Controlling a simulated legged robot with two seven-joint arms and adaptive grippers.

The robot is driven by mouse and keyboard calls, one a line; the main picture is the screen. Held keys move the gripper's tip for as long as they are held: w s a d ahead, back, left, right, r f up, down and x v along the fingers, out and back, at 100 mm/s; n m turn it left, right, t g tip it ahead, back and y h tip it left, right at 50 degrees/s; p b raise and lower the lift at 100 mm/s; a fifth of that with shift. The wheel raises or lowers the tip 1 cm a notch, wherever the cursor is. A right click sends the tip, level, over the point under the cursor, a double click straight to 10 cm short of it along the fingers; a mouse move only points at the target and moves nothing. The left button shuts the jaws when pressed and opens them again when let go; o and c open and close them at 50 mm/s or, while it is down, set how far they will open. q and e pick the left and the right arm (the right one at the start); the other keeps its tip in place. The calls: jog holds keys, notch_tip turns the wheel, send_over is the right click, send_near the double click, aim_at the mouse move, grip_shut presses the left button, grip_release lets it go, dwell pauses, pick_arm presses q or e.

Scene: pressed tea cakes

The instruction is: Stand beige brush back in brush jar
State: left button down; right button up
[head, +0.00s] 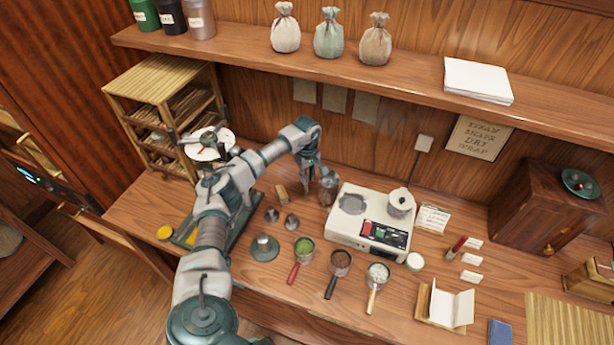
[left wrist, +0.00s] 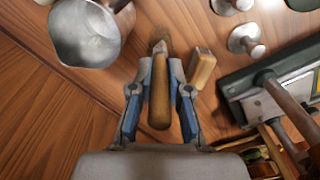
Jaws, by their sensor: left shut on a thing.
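My left gripper (head: 310,183) points down over the back of the table, left of the scale. In the left wrist view its fingers (left wrist: 160,95) are shut on the beige brush (left wrist: 158,100). The brush's pale wooden handle lies between the fingers, and its brown bristle end points away from my wrist. A grey metal jar (head: 328,191), which looks like the brush jar, stands just right of the gripper. It also shows at the upper left of the left wrist view (left wrist: 82,38), apart from the brush. My right gripper is out of view.
A wooden block (head: 281,195) and small metal weights (head: 291,222) lie left of the gripper. The white scale (head: 344,226) stands right of the jar. Several handled scoops (head: 303,248) lie in front. The green press (head: 240,228) is at the left, and a shelf (head: 380,78) overhangs the back.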

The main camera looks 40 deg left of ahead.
pick_arm(q)
jog(key=shift+d+f, duration=0.1)
jog(key=shift+d, duration=0.1)
jog(key=shift+f+b, duration=0.35)
jog(key=shift+f, duration=0.1)
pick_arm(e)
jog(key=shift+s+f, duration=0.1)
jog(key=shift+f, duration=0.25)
pick_arm(q)
jog(key=shift+f+b, duration=0.5)
jog(key=shift+f, duration=0.45)
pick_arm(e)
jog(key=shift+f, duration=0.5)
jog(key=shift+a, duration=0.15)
pick_arm(q)
jog(key=c, duration=1)
grip_release()
jog(key=shift+c, duration=0.2)
